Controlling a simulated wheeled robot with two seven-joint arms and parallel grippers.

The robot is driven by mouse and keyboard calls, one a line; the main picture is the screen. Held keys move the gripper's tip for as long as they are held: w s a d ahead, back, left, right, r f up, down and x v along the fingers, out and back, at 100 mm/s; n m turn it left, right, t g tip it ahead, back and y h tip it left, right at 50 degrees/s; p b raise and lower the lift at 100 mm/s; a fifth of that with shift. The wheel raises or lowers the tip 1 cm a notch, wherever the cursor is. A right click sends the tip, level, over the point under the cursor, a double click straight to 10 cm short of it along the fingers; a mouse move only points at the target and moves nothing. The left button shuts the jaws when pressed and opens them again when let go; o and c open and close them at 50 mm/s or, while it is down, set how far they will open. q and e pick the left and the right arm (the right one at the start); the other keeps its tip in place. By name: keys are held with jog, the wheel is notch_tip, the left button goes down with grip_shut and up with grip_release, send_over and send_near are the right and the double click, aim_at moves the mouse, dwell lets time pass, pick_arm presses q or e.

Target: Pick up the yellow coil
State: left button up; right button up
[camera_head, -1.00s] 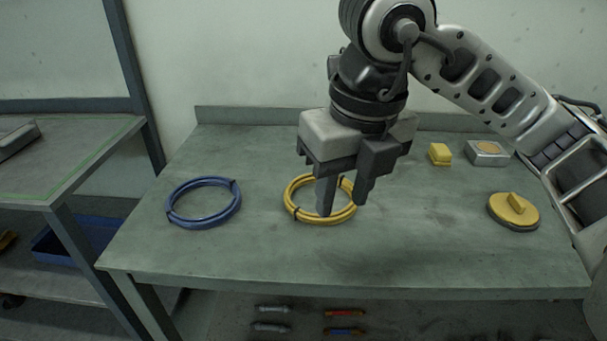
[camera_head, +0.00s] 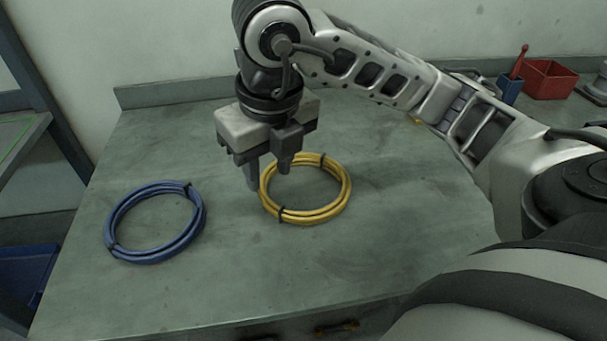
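The yellow coil (camera_head: 334,205) is a ring of cable with dark ties, lying flat on the grey-green bench in the middle of the head view. My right gripper (camera_head: 268,180) points down at the coil's left side. Its two fingers are apart, one at the outer left of the ring and the other over the ring's upper left part. I cannot tell whether the fingers touch the coil. The coil's upper left edge is partly hidden by the fingers. My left gripper is not in view.
A blue coil (camera_head: 193,225) lies on the bench (camera_head: 250,290) to the left. A red bin (camera_head: 548,80) and a blue holder (camera_head: 510,90) stand at the back right. The bench front is clear. Another bench (camera_head: 20,140) stands at the left edge.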

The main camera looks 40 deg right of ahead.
aim_at(271, 199)
jog(key=shift+w+d+f, duration=0.1)
jog(key=shift+w+f, duration=0.1)
jog(key=shift+f, duration=1.5)
jog(key=shift+w+f, duration=0.15)
jog(key=shift+f, duration=1.5)
grip_shut()
